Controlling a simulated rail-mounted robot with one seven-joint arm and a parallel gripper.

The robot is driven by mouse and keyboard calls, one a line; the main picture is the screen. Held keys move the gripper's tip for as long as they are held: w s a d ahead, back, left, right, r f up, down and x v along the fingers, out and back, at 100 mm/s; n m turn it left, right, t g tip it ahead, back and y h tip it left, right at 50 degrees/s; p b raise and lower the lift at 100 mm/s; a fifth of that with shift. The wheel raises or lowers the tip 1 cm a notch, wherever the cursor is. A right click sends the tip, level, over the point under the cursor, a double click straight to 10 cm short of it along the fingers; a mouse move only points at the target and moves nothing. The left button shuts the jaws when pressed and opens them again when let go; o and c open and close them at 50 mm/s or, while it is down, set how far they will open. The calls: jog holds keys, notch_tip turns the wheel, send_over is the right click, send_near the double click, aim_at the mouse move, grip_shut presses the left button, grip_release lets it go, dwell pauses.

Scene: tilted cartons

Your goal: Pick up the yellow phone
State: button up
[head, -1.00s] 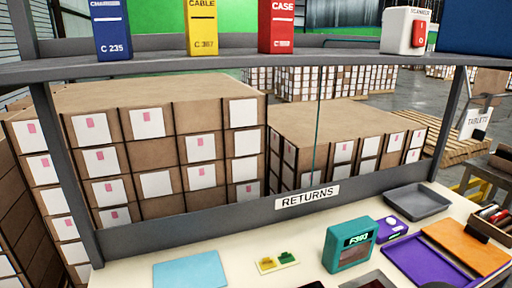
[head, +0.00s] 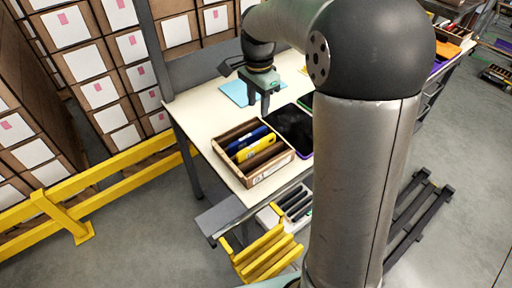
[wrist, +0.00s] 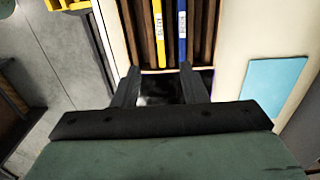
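The yellow phone (head: 257,147) stands on its narrow edge in a slot of a tilted brown carton (head: 268,172) on the table. A blue phone (head: 247,138) stands one slot over. In the wrist view the yellow phone (wrist: 158,30) is left of the blue phone (wrist: 182,35), between dark dividers. My gripper (head: 257,108) is above the table, behind the carton in the head view. In the wrist view my gripper (wrist: 160,72) is open and empty, its fingers apart near the carton's end wall. It touches neither phone.
A dark tablet (head: 292,128) lies right of the carton, and a light blue sheet (head: 236,93) lies behind. A tray of dark items (head: 291,205) and a yellow slatted rack (head: 268,253) are below the front edge. A yellow rail (head: 105,172) runs at left.

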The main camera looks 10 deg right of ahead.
aim_at(257, 143)
jog(key=f, duration=0.7)
jog(key=f+p, duration=0.1)
jog(key=f, duration=0.6)
jog(key=shift+s+a+f+p, duration=0.1)
jog(key=shift+a+f+p, duration=0.1)
jog(key=shift+f+p, duration=0.15)
jog(key=shift+c, duration=0.3)
grip_shut()
